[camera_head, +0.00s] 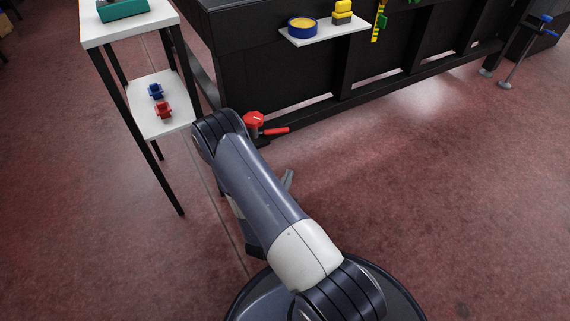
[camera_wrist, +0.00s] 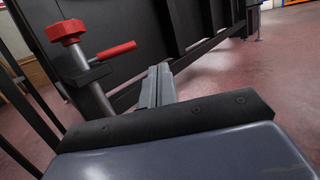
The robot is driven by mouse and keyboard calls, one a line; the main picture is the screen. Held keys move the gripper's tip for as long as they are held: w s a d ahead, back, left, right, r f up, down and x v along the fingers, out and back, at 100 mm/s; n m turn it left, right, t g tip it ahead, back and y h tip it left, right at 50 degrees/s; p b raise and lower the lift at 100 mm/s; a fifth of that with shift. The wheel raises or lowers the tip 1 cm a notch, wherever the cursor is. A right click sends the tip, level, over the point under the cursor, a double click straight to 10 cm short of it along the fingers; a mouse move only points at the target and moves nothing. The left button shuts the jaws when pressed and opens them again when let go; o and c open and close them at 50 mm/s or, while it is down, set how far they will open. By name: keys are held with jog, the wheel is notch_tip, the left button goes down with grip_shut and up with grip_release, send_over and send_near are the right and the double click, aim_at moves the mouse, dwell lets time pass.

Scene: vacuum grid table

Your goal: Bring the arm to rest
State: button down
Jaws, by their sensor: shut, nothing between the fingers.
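My gripper (camera_wrist: 160,70) shows in the wrist view with its two grey fingers side by side, closed and with nothing between them. In the head view only a small grey part of my gripper (camera_head: 287,179) shows past the right side of my arm. The arm is bent and reaches from my base at the bottom up and left, with its elbow next to the white shelf stand. Much of the forearm and the wrist is hidden behind the upper link.
A red-knobbed post with a red lever (camera_head: 254,120) stands just beyond my elbow; it also shows in the wrist view (camera_wrist: 68,32), left of the fingers. The black table (camera_head: 300,80) spans the back. A white shelf stand (camera_head: 165,122) is at left. Floor at right is clear.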

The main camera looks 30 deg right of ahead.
jog(key=shift+s+a, duration=0.1)
jog(key=shift+s, duration=0.3)
jog(key=shift+w, duration=0.15)
